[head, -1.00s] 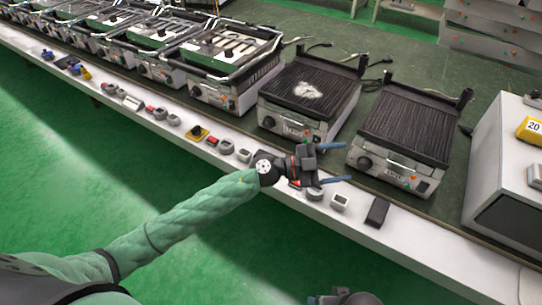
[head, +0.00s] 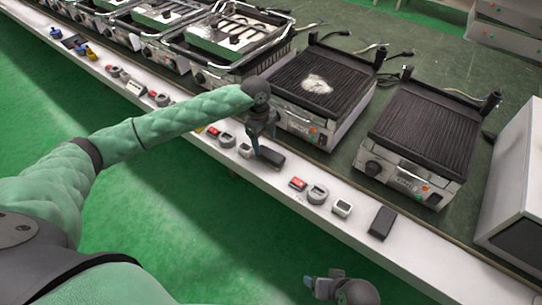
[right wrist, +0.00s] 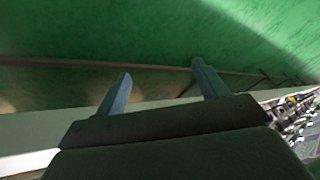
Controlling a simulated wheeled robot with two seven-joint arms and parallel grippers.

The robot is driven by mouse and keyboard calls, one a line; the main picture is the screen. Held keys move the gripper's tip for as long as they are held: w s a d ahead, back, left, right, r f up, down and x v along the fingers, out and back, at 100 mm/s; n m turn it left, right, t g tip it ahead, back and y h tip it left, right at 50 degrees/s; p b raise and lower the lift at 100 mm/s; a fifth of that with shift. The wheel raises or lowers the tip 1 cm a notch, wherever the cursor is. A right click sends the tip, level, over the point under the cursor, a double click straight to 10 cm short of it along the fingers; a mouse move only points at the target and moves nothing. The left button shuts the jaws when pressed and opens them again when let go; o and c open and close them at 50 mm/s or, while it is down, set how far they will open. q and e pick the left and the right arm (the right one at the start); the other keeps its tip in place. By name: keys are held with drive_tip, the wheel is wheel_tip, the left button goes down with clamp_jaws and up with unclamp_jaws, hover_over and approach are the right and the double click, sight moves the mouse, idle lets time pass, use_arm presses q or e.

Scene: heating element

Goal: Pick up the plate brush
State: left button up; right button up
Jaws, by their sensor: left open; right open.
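Two dark rectangular blocks that may be plate brushes lie on the white front ledge; I cannot tell for sure what they are. One dark block (head: 270,157) is right by my left gripper (head: 256,143), whose fingers point down over the ledge; whether they touch the block is unclear. The other dark block (head: 382,222) lies farther right, clear of both grippers. My left gripper is open. My right gripper (head: 332,285) is low at the bottom, away from the ledge. Its two fingers stand apart and empty in the right wrist view (right wrist: 161,68).
A grill (head: 322,88) with a white patch on its plate and another grill (head: 420,140) stand behind the ledge. Small knobs and switches such as a grey knob (head: 317,194) line the ledge (head: 345,240). A white box (head: 510,180) stands at right. Green floor is free in front.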

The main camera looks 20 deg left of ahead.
sight(270, 153)
use_arm(q)
drive_tip(key=shift+s+d+f, duration=0.1)
drive_tip(key=shift+d+f, duration=0.05)
drive_tip(key=shift+f, duration=0.65)
drive_tip(key=shift+d+f+p, duration=0.3)
drive_tip(key=shift+f, duration=0.15)
drive_tip(key=f, duration=0.1)
drive_tip(key=d+f, duration=0.1)
drive_tip(key=f, duration=0.1)
drive_tip(key=shift+s+f+p, duration=0.1)
drive_tip(key=shift+s+p, duration=0.05)
drive_tip(key=shift+p, duration=0.25)
drive_tip(key=shift+d+f, duration=0.1)
drive_tip(key=shift+f, duration=0.4)
drive_tip(key=c, duration=1.1)
drive_tip(key=shift+r, duration=0.1)
use_arm(e)
drive_tip(key=shift+s+d+r+g+h, duration=0.15)
drive_tip(key=shift+s+d+r, duration=0.05)
drive_tip(key=shift+d+r, duration=0.4)
drive_tip(key=shift+s+d+r+g+h, duration=0.15)
drive_tip(key=shift+d+r, duration=0.35)
drive_tip(key=shift+d, duration=0.1)
